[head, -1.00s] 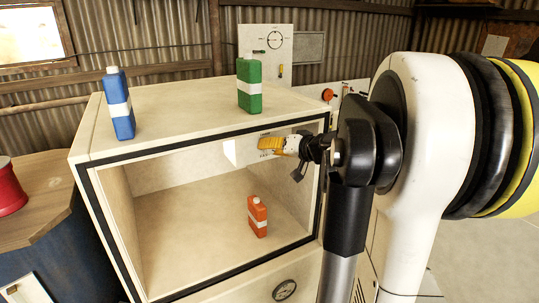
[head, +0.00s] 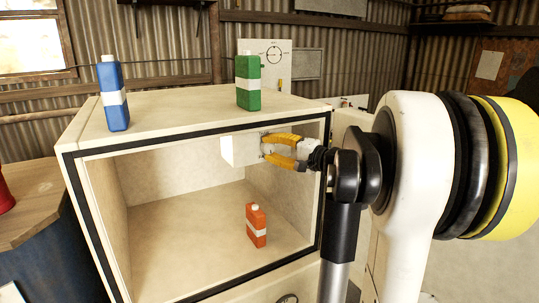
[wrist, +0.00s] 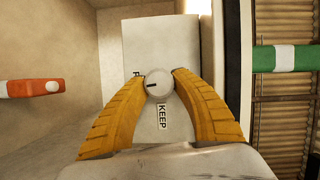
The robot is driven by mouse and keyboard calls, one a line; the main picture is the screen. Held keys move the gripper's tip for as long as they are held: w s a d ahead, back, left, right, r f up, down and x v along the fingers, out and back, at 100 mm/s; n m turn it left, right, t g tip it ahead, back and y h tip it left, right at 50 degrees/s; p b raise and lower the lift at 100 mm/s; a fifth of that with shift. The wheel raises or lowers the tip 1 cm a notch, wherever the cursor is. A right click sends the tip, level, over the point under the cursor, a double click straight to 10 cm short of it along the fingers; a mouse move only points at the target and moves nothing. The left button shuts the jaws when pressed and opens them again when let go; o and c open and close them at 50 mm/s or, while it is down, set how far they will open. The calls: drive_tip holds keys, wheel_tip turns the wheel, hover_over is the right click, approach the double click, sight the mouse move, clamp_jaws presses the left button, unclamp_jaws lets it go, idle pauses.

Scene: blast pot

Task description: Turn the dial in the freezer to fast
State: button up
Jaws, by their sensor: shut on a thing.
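The freezer (head: 195,130) is a cream box with an open front. A white control box (head: 235,151) is mounted inside at its upper right. In the wrist view, a round pale dial (wrist: 159,84) with a short black mark pointing left sits on that box. My gripper (wrist: 159,80) has its yellow fingers shut on the dial from both sides. The word KEEP (wrist: 163,117) shows below the dial. Another label, mostly hidden by the left finger, begins with F. In the head view my gripper (head: 264,146) reaches the box from the right; the dial cannot be made out there.
An orange bottle (head: 256,226) stands on the freezer floor below my gripper. A blue bottle (head: 115,98) and a green bottle (head: 248,84) stand on the freezer top. The freezer's right frame edge (head: 324,190) is close to my arm. The inside left is clear.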

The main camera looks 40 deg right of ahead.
drive_tip(key=shift+m+t+b, duration=0.3)
drive_tip(key=shift+m+b, duration=0.1)
drive_tip(key=shift+m, duration=0.2)
drive_tip(key=o, duration=1.2)
drive_tip(key=s+d, duration=0.2)
drive_tip(key=s, duration=1)
drive_tip(key=shift+w, duration=0.1)
